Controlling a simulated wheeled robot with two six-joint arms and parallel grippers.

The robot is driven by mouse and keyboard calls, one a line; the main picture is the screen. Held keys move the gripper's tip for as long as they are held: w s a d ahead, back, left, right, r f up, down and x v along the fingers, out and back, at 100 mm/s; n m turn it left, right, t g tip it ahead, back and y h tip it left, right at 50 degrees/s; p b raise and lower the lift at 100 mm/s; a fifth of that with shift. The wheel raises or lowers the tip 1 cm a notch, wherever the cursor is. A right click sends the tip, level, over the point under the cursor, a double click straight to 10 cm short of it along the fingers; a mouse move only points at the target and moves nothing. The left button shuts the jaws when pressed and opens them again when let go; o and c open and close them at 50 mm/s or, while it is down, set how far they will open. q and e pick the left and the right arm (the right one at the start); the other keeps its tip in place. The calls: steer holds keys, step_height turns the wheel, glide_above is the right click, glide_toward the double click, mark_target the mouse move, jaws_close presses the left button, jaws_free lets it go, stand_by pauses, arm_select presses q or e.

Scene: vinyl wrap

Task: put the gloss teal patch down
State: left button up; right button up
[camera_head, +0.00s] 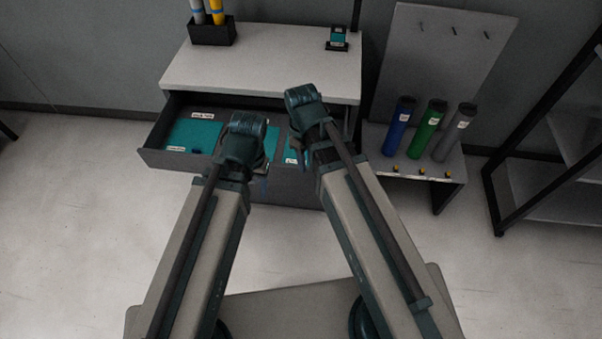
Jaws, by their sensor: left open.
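An open drawer (150,150) under the cabinet's white top holds teal patches. A large teal patch (190,138) with a small white label lies flat in the left compartment. Another teal area (271,142) shows between my two arms, and a small labelled teal piece (291,157) shows beside my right gripper. I cannot read which patch is gloss. My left gripper (246,168) is over the front of the drawer and is open; its wrist hides most of the fingers. My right gripper (318,152) is at the drawer's right end; its fingertips are hidden.
The cabinet top (260,70) carries a black holder (212,32) with rolls and a small teal-topped item (338,38). To the right, a low stand (440,168) holds blue (399,127), green (428,130) and grey (455,133) rolls. A dark shelf rack (550,180) stands far right.

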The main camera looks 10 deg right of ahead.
steer(key=s+a+m, duration=0.3)
steer(key=s+m, duration=0.2)
steer(key=s, duration=0.1)
steer(key=shift+s+a+h, duration=0.2)
steer(key=shift+a+h, duration=0.05)
steer(key=shift+h, duration=0.05)
stand_by(0.9)
